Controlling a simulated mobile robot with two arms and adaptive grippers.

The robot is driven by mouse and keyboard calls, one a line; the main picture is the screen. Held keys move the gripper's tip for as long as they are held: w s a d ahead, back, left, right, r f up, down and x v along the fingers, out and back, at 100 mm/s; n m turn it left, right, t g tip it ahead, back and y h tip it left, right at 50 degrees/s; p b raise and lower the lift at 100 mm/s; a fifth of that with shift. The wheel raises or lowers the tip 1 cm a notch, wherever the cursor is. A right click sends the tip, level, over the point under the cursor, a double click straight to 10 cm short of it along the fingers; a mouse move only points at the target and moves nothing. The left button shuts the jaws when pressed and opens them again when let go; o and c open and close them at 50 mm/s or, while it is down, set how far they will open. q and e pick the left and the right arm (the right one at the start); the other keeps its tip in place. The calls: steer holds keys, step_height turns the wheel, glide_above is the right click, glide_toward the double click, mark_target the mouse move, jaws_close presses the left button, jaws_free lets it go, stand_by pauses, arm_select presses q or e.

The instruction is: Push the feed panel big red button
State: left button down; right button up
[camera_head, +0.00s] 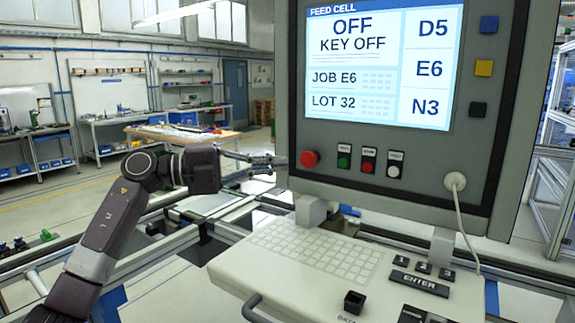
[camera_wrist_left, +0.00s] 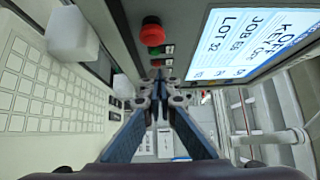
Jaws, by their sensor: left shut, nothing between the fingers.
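The feed panel (camera_head: 400,180) stands at the right in the head view, its screen reading FEED CELL, OFF, KEY OFF. The big red button (camera_head: 309,158) is at the left end of the control row under the screen. In the left wrist view the red button (camera_wrist_left: 152,31) is near the top, beyond and above the fingers. My left gripper (camera_head: 280,161) reaches in from the left, its fingertips just left of the red button in the picture. It is shut and empty; it also shows in the left wrist view (camera_wrist_left: 158,80). My right gripper is not in view.
Below is a keyboard shelf (camera_head: 250,275) with an ENTER key. A cable (camera_head: 467,220) hangs at the right. Workbenches stand at the back left.

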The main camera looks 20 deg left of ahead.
arm_select(q)
steer(key=w+b+v, duration=0.1)
steer(key=b+v, duration=0.1)
steer(key=v, duration=0.6)
steer(key=shift+a+f, duration=0.25)
steer(key=shift+f, duration=0.1)
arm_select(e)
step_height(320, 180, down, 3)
